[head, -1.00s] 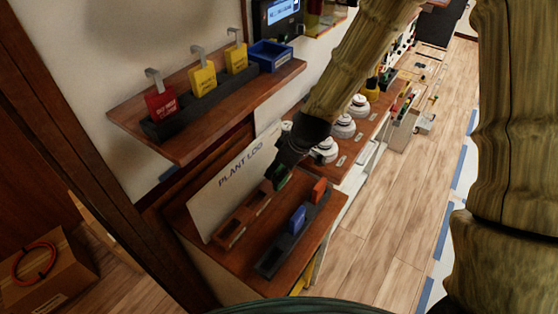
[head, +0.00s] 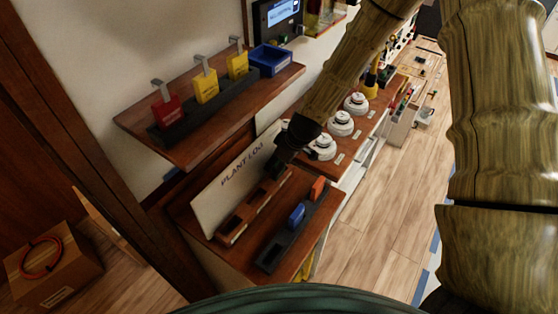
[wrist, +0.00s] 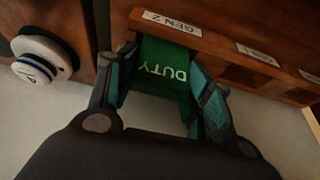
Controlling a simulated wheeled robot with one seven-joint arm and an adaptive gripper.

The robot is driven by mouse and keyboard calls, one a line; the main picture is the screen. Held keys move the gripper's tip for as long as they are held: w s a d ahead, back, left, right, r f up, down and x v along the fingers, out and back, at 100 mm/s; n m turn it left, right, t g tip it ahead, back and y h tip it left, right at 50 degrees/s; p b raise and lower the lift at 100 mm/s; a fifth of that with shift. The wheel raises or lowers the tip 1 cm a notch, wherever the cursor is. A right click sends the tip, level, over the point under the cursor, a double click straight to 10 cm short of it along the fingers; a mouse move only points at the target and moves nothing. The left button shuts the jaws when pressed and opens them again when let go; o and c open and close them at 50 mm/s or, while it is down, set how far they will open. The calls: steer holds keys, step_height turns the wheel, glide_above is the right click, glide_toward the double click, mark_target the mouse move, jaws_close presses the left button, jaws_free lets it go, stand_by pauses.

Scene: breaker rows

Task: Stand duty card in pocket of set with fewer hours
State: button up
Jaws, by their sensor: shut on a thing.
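A green card marked DUTY (wrist: 163,70) is held between the two fingers of my gripper (wrist: 165,85) in the wrist view. The card meets the wooden rack (wrist: 215,55) beside its GEN 2 label (wrist: 172,23); how deep it sits in that pocket I cannot tell. Further labels along the rack are too blurred to read. In the head view, my gripper (head: 278,168) is at the far end of the wooden rack (head: 233,229) and hides the card. The rack's nearer pockets look empty.
A board reading PLANT LOG (head: 225,190) leans behind the rack. A dark tray (head: 268,258) with a blue block (head: 297,213) and an orange block (head: 317,187) lies in front. White round devices (head: 340,123) stand beyond. A shelf (head: 185,150) with tags hangs above.

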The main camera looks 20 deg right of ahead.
steer(key=shift+f, duration=0.2)
steer(key=o, duration=1.1)
steer(key=shift+r, duration=0.3)
steer(key=b+v, duration=0.3)
steer(key=v, duration=0.8)
steer(key=shift+s+r, duration=0.15)
steer(key=shift+r, duration=0.25)
steer(key=shift+d, duration=0.1)
